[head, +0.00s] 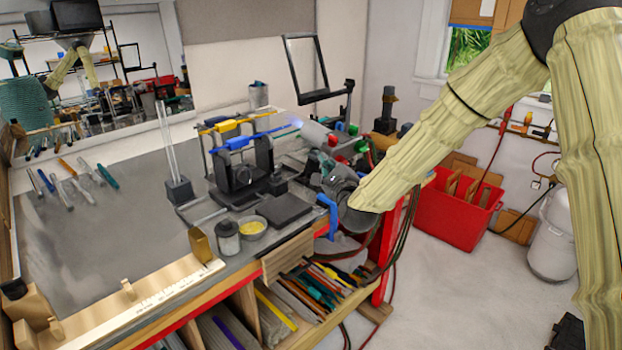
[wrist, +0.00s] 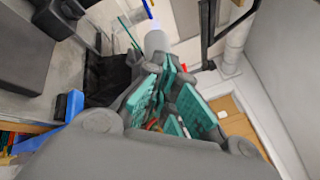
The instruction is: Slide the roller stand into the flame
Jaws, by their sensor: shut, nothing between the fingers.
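The dark roller stand (head: 240,172) is upright on the bench in the head view, with a yellow and a blue piece on top, each on a long thin rod. The flame (head: 296,122) is a faint blue glow beside the pale torch nozzle (head: 315,133), near the right end of the rods. My gripper (head: 338,180) is to the right of the stand, apart from it, near the bench's right end. In the wrist view its teal-padded fingers (wrist: 172,92) are shut and empty. The nozzle (wrist: 157,42) shows just beyond them. Part of the stand is probably at the upper left there, but cut off.
A blue clamp (head: 327,216) sits on the bench edge near my gripper. A dark block (head: 284,209), a jar (head: 227,238) and a yellow-filled dish (head: 251,228) stand in front of the stand. Upright glass rods (head: 167,140) stand left of it. A framed screen (head: 306,65) rises behind.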

